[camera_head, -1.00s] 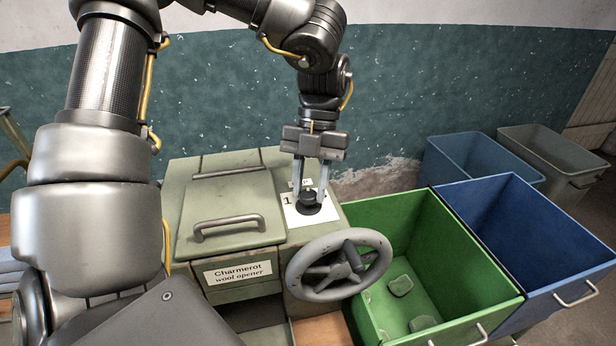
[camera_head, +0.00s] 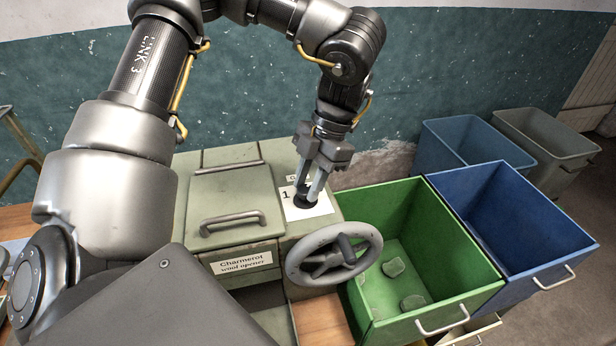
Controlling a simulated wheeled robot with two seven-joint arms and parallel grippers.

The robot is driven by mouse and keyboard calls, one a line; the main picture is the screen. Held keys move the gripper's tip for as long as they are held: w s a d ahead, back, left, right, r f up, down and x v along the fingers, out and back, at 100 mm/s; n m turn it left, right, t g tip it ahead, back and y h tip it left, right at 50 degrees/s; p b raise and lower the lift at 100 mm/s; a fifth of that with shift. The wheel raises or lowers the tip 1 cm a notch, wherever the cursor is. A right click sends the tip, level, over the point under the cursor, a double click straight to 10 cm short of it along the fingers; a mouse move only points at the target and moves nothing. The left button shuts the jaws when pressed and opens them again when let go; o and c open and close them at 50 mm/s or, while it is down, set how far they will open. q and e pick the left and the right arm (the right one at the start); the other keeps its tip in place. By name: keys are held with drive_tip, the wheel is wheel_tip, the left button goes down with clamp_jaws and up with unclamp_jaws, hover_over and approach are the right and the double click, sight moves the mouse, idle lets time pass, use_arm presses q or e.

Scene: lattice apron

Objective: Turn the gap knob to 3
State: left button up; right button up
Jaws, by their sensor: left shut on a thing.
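The gap knob (camera_head: 304,203) is a small black knob on a white dial plate (camera_head: 323,208) on top of the green wool opener (camera_head: 187,203). A "1" shows at the plate's left; the other marks are hidden or too small to read. My left gripper (camera_head: 307,196) comes down from above, tilted, with its two fingers shut on the knob. Where the knob points cannot be made out. My right gripper is not in view.
A grey handwheel (camera_head: 334,254) stands just in front of the dial. A handled lid (camera_head: 237,196) lies to its left. A green bin (camera_head: 478,275) with a few pale pieces and a blue bin (camera_head: 560,235) stand at the right. Two more bins stand behind.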

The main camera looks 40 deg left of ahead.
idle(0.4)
use_arm(q)
drive_tip(key=o, duration=0.9)
drive_tip(key=shift+o, duration=0.2)
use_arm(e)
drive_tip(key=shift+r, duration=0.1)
